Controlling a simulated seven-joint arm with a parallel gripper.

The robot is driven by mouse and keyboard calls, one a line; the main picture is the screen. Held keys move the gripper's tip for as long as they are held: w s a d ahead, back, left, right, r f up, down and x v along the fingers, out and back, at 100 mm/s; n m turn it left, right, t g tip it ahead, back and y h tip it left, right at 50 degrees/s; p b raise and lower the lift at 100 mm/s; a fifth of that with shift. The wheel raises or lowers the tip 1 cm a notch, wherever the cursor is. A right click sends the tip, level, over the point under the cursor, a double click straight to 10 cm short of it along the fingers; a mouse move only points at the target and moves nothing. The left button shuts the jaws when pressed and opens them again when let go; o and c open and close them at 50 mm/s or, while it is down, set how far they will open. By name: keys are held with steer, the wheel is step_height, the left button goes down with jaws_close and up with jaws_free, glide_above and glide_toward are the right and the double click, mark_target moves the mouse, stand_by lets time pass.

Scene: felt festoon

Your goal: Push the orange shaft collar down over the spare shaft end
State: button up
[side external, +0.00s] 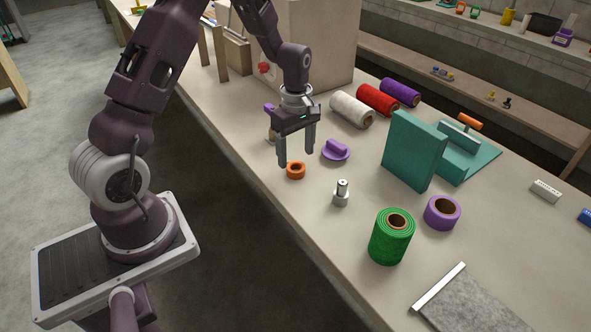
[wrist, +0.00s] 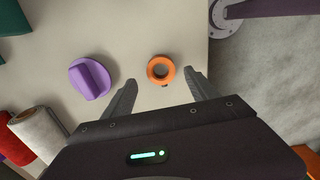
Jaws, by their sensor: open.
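The orange shaft collar (side external: 296,170) lies flat on the table near its front edge. It also shows in the wrist view (wrist: 161,70), its hole facing up, just beyond the fingertips and nearer the right finger. My gripper (side external: 297,158) is open and empty, pointing down above and around the collar's area; its fingers also show in the wrist view (wrist: 160,80). I cannot tell the exact height of the fingertips over the table. The spare shaft end (side external: 342,192) stands upright, a grey metal stub on a wider base, to the right of the collar and apart from it. It is out of the wrist view.
A purple knob-like piece (side external: 336,150) lies close to the collar. A green spool (side external: 391,236), purple tape roll (side external: 442,212) and teal block (side external: 412,150) stand to the right. White (side external: 351,109) and red (side external: 377,100) rolls lie behind. The table's front edge is near the collar.

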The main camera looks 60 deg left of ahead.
mark_target(296, 164)
step_height(296, 164, down, 4)
steer(key=shift+s+f, duration=0.1)
jaws_close()
step_height(296, 164, up, 10)
stand_by(0.6)
steer(key=shift+d, duration=0.1)
steer(key=shift+m, duration=0.4)
steer(key=w+d+r, duration=0.1)
steer(key=d, duration=0.3)
steer(key=w+d+r, duration=0.1)
steer(key=d, duration=0.4)
steer(key=w+d+r, duration=0.1)
steer(key=d, duration=0.4)
